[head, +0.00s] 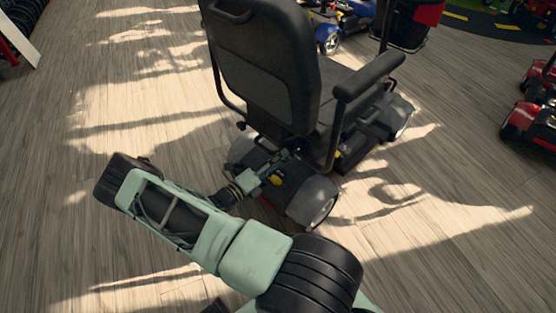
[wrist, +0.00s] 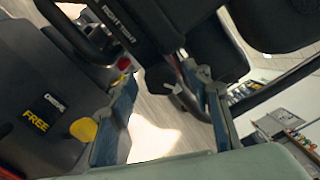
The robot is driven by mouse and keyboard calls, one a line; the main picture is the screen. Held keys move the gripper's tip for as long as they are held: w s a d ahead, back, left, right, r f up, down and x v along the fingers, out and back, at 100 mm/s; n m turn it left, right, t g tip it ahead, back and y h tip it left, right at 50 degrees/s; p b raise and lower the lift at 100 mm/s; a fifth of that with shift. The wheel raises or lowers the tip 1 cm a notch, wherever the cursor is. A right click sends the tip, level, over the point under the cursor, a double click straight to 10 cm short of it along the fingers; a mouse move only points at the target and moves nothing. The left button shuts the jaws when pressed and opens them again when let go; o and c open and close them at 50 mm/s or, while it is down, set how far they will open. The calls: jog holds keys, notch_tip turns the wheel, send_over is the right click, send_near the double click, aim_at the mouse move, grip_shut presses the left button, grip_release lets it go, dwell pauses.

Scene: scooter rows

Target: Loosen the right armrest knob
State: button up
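A mobility scooter (head: 265,70) with a black seat is seen from behind in the head view. Its armrest on the picture's right (head: 368,75) is a black pad on a curved tube. A small dark knob (head: 240,126) shows below the left side of the backrest. I cannot make out a knob for the right armrest. My gripper (head: 275,165) is low behind the seat, over the rear body. In the wrist view my gripper (wrist: 158,75) is open, its fingers apart with nothing held between them. A red knob-like part (wrist: 124,63) shows near the left fingertip.
A yellow lever (wrist: 83,129) beside a "FREE" label (wrist: 38,120) is close to the left finger. A dark tube with lettering (wrist: 120,25) crosses above the fingers. A blue scooter (head: 345,18) and a red one (head: 525,115) stand farther off. The wooden floor at left is clear.

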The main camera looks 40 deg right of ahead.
jog(key=shift+a, duration=0.1)
jog(key=s+a, duration=0.1)
jog(key=a, duration=1)
jog(key=shift+s+a, duration=0.3)
jog(key=shift+a, duration=0.1)
